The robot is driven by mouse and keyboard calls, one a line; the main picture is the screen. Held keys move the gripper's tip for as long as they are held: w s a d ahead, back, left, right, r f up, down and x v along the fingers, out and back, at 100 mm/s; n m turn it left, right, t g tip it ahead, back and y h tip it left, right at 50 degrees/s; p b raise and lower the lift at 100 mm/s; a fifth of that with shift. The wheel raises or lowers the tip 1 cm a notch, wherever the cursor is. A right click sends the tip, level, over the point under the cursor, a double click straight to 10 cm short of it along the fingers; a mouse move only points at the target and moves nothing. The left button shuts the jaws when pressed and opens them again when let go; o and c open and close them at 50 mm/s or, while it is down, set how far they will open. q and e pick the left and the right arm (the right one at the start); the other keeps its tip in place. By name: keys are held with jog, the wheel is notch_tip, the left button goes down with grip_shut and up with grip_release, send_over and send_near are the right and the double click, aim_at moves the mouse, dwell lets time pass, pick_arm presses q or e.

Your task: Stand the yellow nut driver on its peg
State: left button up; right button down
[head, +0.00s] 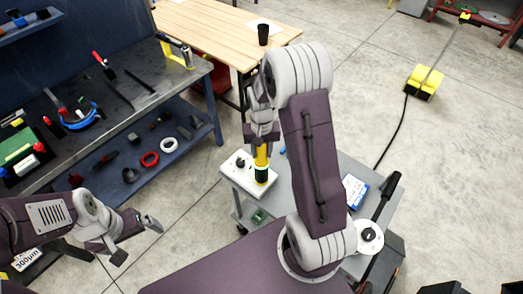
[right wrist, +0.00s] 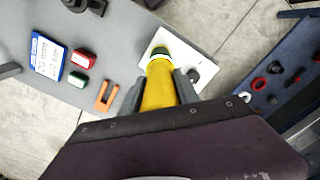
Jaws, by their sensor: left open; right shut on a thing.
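The yellow nut driver (head: 262,154) is upright or nearly so in my right gripper (head: 262,138), with a dark band at its lower part. It also shows in the right wrist view (right wrist: 159,92), between the two fingers (right wrist: 158,98). Its lower end is over the near end of a white board (head: 233,170), also in the right wrist view (right wrist: 205,70). The driver hides that part, so I cannot tell whether it is around a peg or touches the board. A dark stub (head: 240,162) stands on the board beside it. My left gripper (head: 138,238) is open and empty, lower left.
The board lies on a grey cart top (right wrist: 110,30). A workbench (head: 130,95) with tools stands left, a wooden table (head: 210,30) behind.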

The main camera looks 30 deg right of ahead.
jog(key=shift+f, duration=0.5)
jog(key=c, duration=0.8)
grip_release()
jog(key=o, duration=0.5)
notch_tip(320, 180, up, 7)
jog(key=p, duration=0.6)
jog(key=shift+r, duration=0.1)
